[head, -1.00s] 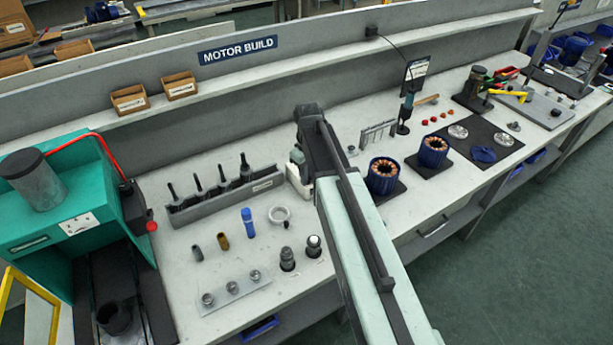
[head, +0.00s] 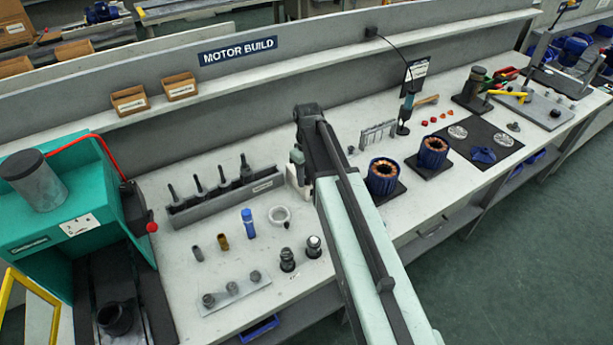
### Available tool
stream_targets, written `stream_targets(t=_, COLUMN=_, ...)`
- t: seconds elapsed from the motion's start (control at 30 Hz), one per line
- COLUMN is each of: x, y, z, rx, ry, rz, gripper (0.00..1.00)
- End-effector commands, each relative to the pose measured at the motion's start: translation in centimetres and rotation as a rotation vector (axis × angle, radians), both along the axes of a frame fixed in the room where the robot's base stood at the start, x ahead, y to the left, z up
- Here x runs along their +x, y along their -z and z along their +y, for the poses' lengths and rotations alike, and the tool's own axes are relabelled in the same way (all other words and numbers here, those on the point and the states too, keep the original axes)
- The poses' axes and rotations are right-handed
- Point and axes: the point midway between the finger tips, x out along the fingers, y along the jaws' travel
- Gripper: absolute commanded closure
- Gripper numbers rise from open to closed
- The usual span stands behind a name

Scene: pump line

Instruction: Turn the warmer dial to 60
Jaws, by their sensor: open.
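I cannot make out the warmer dial in the head view. A small white housing (head: 293,190) shows at the left edge of my arm, mostly hidden behind it; I cannot tell whether it is the warmer. My arm reaches up from the bottom of the picture to a dark joint above the bench. A small grey-green part of my arm hangs left of this joint, close above the white housing. My gripper is hidden behind the arm, so its jaws and any contact do not show.
A grey rack (head: 228,199) of upright tools stands left of the arm. A blue cylinder (head: 248,222) and a pale ring (head: 279,216) stand in front of it. Blue stators (head: 382,177) stand close right of the arm. A green machine (head: 50,230) fills the left end.

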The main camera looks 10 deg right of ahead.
Motion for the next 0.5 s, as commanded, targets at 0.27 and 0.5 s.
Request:
stream_targets(t=0.27, x=-0.1, y=-4.7, z=0.0, rx=0.0, ry=0.0, rz=0.0, gripper=0.55)
stream_targets(t=0.5, x=-0.1, y=-7.8, z=0.0, rx=0.001, ry=0.0, rz=-0.001, gripper=0.55)
